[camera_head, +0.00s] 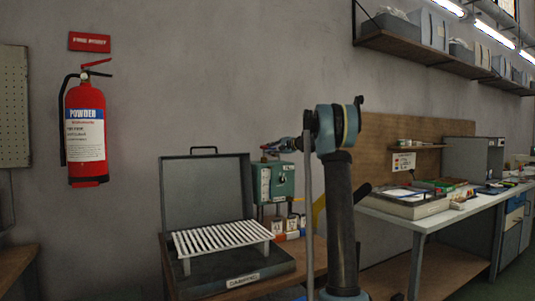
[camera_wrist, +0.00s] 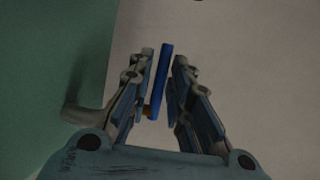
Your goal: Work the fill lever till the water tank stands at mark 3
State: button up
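The teal box that I take for the water tank (camera_head: 285,180) stands against the wall in the head view, with a pale gauge strip on its front. Its marks and level are too small to read. My gripper (camera_head: 279,147) is at its top, partly hidden by my arm. In the wrist view a blue rod, seemingly the fill lever (camera_wrist: 162,75), stands between the two fingers of my gripper (camera_wrist: 164,58). The fingers are apart, with a gap between the rod and the right finger. The left finger is close to the rod; contact cannot be told.
A case with an open lid (camera_head: 207,190) and a white slatted rack (camera_head: 222,237) stands left of the tank. Small bottles (camera_head: 285,225) stand below it. A fire extinguisher (camera_head: 86,135) hangs at left. A workbench (camera_head: 425,220) with trays is at right.

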jog(key=shift+x, duration=1.15)
jog(key=shift+c, duration=0.5)
grip_shut()
jog(key=shift+s+a, duration=0.1)
